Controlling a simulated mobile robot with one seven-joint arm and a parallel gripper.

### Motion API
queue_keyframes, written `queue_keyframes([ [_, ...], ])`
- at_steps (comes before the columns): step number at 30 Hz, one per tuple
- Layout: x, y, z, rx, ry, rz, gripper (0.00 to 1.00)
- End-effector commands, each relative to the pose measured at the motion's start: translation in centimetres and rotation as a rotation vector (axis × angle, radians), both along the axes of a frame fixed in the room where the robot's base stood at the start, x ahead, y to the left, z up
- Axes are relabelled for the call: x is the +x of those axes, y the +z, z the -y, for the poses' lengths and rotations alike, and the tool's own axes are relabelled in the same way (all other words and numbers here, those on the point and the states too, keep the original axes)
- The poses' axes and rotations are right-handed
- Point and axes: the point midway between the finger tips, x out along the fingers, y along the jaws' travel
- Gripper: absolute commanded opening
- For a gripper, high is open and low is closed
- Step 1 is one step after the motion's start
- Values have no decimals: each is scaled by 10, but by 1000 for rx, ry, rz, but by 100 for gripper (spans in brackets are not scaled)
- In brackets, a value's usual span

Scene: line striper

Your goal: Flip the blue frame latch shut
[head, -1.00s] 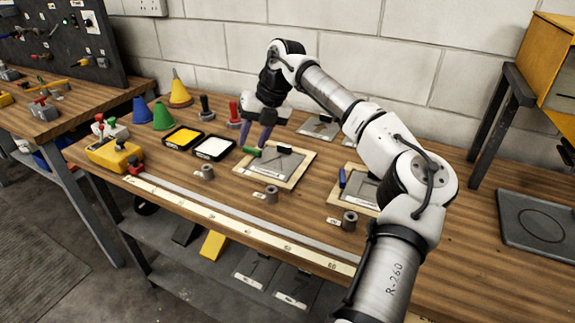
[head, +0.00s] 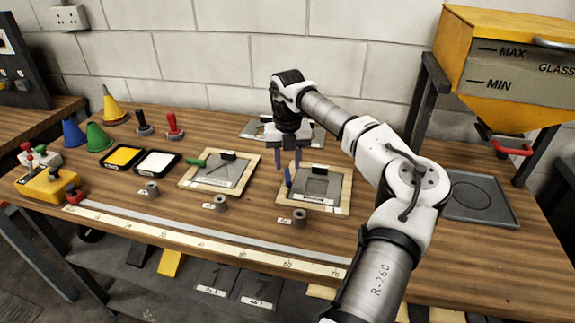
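The blue frame latch (head: 288,177) stands upright at the left edge of the right-hand stencil frame (head: 340,199), a pale wooden frame with a grey plate. My gripper (head: 290,162) points down just above and behind the blue latch. Its two purple-blue fingers are spread apart with nothing visible between them. Whether a fingertip touches the latch cannot be told. The green latch (head: 195,163) lies low at the upper left of the left-hand stencil frame (head: 187,184).
Grey metal cylinders (head: 299,218) stand in front of the frames. A long ruler (head: 220,249) runs along the table's front edge. Another plate (head: 258,131) lies behind my gripper. Paint trays (head: 155,162) and cones (head: 98,138) are at left, a yellow hopper (head: 510,75) at right.

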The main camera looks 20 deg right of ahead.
Motion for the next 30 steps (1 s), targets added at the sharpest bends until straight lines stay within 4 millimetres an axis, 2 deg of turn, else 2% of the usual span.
queue_keyframes([
  [6, 0, -25, 0, 1, 0, 0, 35],
  [17, 0, -31, 0, 1, 0, 0, 35],
  [25, 0, -31, 0, 1, 0, 0, 1],
  [30, 0, -31, 0, 1, 2, 0, 0],
])
